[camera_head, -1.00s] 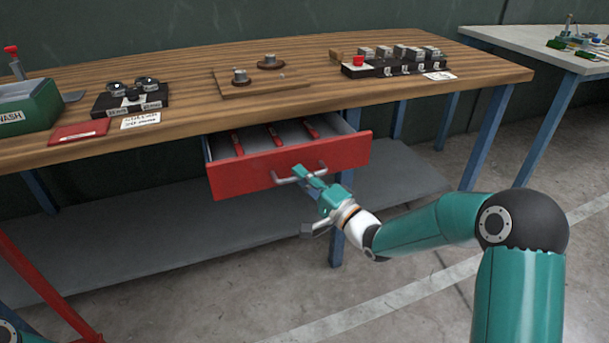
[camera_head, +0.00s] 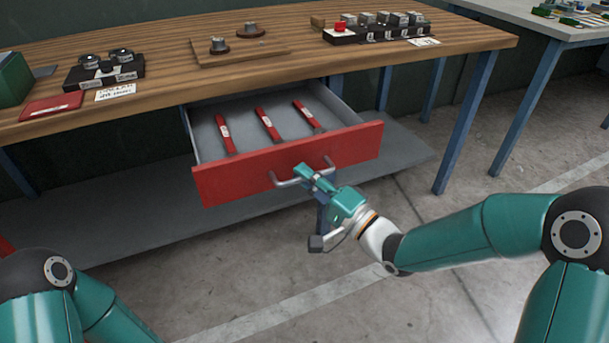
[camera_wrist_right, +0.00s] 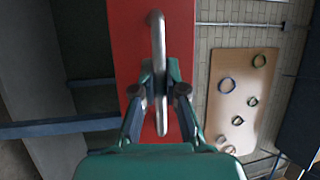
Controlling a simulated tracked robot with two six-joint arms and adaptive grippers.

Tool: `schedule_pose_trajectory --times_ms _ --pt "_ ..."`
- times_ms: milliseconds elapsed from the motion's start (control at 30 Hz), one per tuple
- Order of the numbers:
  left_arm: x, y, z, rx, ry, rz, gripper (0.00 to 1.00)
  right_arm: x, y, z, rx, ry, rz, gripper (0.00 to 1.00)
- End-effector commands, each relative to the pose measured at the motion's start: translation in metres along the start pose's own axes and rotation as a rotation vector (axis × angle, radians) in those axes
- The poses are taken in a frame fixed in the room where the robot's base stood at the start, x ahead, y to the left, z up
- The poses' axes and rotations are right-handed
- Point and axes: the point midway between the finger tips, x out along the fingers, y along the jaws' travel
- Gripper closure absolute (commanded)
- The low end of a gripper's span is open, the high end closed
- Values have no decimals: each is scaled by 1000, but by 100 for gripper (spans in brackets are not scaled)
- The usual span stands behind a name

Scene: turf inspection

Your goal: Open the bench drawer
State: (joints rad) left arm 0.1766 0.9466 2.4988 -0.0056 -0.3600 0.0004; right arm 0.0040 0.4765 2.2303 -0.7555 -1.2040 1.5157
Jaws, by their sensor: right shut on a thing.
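The bench drawer (camera_head: 226,181) has a red front and grey inside, and it stands well out from under the wooden bench top (camera_head: 165,85). Several red-handled tools (camera_head: 268,124) lie in it. A grey bar handle (camera_head: 288,182) is on its front. My right gripper (camera_head: 308,175) is shut on that handle. In the right wrist view both fingers (camera_wrist_right: 160,92) sit on either side of the handle bar (camera_wrist_right: 158,40), in front of the red drawer front (camera_wrist_right: 129,50). My left arm shows at the lower left, but its gripper is out of view.
On the bench top stand a black device with round knobs (camera_head: 104,72), a board with two round pieces (camera_head: 240,56) and a switch block (camera_head: 345,36). A grey lower shelf (camera_head: 395,158) lies below. A second table (camera_head: 520,22) stands right. The floor in front is clear.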

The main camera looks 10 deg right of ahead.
Motion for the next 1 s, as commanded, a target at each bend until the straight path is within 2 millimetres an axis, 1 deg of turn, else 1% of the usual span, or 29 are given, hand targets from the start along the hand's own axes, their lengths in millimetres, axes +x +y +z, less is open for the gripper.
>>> schedule_pose_trajectory --times_ms 33,67,100,233,533,667,767,833,1000 --pt "0 0 0 0 0 0 2 -1 5 1 4 -2 13 100" --pt "0 0 0 0 0 0 2 -1 5 1 4 -2 13 100" --pt "0 0 0 0 0 0 2 -1 5 1 4 -3 12 84" --pt "0 0 0 0 0 0 2 0 4 1 3 -2 9 63" --pt "0 0 0 0 0 0 2 0 2 1 2 -2 4 63" --pt "0 0 0 0 0 0 2 -6 2 0 2 -1 5 63" --pt "0 0 0 0 0 0 2 -18 2 0 1 0 4 63" --pt "0 0 0 0 0 0 2 -29 2 0 2 1 6 63" --pt "0 0 0 0 0 0 2 -64 2 0 3 3 6 63"
